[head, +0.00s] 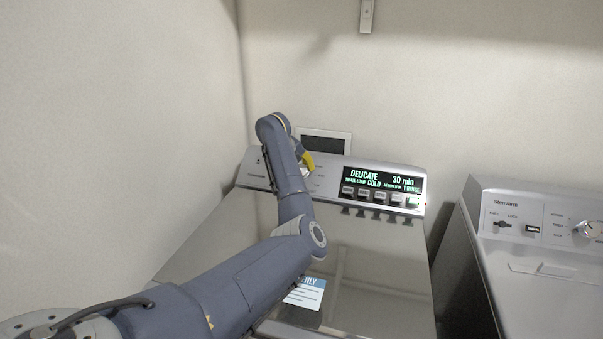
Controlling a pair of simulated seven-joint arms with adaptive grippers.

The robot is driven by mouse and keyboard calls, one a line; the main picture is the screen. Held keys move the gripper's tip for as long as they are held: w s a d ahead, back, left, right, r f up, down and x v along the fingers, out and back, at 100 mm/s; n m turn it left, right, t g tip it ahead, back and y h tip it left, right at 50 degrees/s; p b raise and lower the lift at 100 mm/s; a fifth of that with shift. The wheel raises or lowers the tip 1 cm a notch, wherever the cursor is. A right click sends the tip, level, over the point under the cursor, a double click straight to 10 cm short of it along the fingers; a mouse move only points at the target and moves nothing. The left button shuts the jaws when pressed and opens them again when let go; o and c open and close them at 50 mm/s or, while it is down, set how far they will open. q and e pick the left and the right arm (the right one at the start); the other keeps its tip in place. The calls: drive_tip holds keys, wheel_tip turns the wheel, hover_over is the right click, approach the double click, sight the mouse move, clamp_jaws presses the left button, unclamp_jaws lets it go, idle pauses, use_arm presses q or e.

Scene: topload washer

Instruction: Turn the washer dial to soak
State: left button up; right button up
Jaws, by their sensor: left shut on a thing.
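The washer (370,260) stands ahead with its lid shut and a sloped control panel at the back. Its lit display (383,181) reads "DELICATE", "30 min" and "COLD". My left arm reaches across the lid to the left half of the panel. My left gripper (305,168), with a yellow part showing, is at the panel left of the display and is shut on the washer dial. The dial is mostly hidden behind the gripper and wrist, so its pointer cannot be read. My right gripper is not in view.
A row of buttons (378,195) sits below the display. A second machine (540,250) with its own knob stands at the right, across a narrow gap. Walls close in at the left and behind. A blue and white label (306,293) lies on the lid.

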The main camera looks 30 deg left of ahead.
use_arm(q)
drive_tip(key=n+t, duration=0.1)
drive_tip(key=n, duration=0.4)
drive_tip(key=shift+n, duration=0.3)
drive_tip(key=shift+n+t, duration=0.3)
idle(0.3)
drive_tip(key=o, duration=1.3)
drive_tip(key=shift+v, duration=6.05)
drive_tip(key=shift+a+f, duration=0.1)
drive_tip(key=shift+x, duration=6)
